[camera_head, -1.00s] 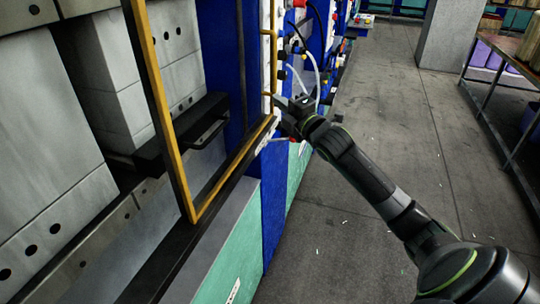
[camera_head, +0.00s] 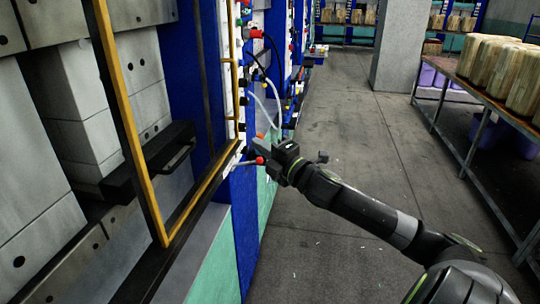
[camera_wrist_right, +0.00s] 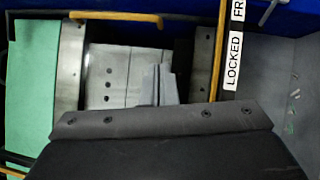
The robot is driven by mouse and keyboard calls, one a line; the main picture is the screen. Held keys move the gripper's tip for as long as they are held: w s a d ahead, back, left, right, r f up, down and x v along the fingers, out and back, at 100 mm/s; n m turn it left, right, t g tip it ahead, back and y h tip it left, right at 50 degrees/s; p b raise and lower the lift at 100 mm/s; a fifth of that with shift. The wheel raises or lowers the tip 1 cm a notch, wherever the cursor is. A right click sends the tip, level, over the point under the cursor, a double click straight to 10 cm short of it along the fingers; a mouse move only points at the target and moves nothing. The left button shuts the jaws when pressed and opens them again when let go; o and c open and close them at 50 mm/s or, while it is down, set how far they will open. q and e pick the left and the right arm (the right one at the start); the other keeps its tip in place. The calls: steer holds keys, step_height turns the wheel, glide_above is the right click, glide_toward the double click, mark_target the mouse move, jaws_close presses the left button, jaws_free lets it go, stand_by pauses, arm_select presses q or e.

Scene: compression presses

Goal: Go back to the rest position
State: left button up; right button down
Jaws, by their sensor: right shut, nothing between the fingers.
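My right arm comes in from the lower right in the head view. Its gripper (camera_head: 256,148) is close to the control-panel side of the press, just right of the lower corner of the yellow-edged door frame (camera_head: 205,195). I see nothing held. In the right wrist view the fingers (camera_wrist_right: 157,80) stand together as a grey shape in front of the press. The head view does not show whether the gripper touches the panel. My left gripper is out of view.
The press has large grey blocks (camera_head: 85,115) and a black handle bar (camera_head: 150,160) inside. Hoses and red knobs (camera_head: 257,33) line the panel. Grey floor (camera_head: 350,130) is open to the right, up to a table (camera_head: 490,105) with bundled stacks. A pillar (camera_head: 400,45) stands behind.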

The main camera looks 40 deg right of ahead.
steer(key=shift+s+d+f, duration=0.1)
steer(key=shift+s+f, duration=0.05)
steer(key=shift+s, duration=0.6)
steer(key=shift+s+d+f, duration=0.1)
steer(key=shift+s+f, duration=0.05)
steer(key=shift+s, duration=0.55)
steer(key=shift+w+f, duration=0.1)
